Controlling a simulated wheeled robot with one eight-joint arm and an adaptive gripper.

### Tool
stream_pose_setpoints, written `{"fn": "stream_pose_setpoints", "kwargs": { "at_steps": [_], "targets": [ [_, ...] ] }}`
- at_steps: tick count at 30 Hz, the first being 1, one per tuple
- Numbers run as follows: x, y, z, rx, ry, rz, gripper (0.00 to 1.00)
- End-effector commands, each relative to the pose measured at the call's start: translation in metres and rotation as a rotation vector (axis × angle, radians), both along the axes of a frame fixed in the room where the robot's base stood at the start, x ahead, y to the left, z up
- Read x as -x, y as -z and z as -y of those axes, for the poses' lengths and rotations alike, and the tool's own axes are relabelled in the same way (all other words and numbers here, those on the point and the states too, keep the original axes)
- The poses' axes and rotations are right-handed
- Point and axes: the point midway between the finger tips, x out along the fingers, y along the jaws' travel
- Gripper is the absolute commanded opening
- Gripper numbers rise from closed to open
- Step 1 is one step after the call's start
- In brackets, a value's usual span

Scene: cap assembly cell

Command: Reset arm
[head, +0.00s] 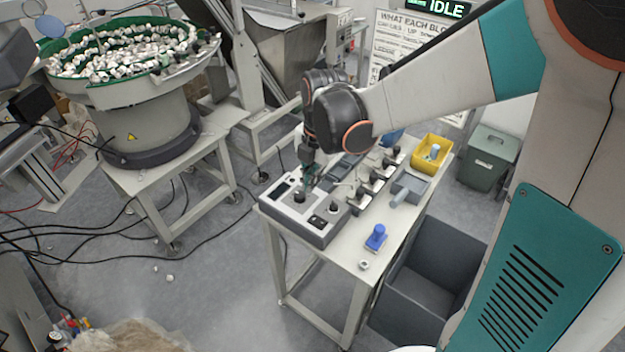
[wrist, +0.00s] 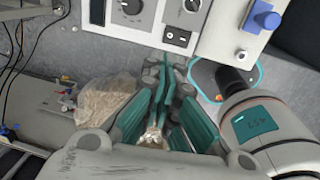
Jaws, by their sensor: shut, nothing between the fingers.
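My gripper (head: 309,178) is shut and empty, just above the grey control box (head: 322,233) at the near left end of the bench in the head view. In the wrist view the shut teal fingers (wrist: 166,77) point toward the near edge of the control box (wrist: 150,18). The box carries a dark knob, a small display and black switches. My arm reaches in from the upper right in the head view and partly hides the back of the bench.
The bench (head: 345,262) also holds a blue part (head: 376,237), a yellow bin (head: 432,155) and several dark fixtures. A dark grey bin (head: 425,270) stands right of it. A bowl feeder (head: 150,110) full of white caps stands left. A sign (head: 444,9) reads IDLE.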

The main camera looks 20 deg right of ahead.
Motion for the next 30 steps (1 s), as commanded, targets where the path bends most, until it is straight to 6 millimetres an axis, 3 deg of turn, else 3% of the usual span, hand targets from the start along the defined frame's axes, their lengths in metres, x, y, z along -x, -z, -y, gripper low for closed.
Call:
{"fn": "stream_pose_setpoints", "kwargs": {
  "at_steps": [9,13,24,30],
  "targets": [
    [0.001,-0.001,0.000,-0.001,0.011,0.002,0.00],
    [0.009,-0.012,0.002,-0.009,0.118,0.020,0.00],
    [0.063,-0.069,0.015,-0.148,0.853,0.148,0.00],
    [0.096,-0.088,0.021,-0.287,1.260,0.205,0.00]
  ]
}}
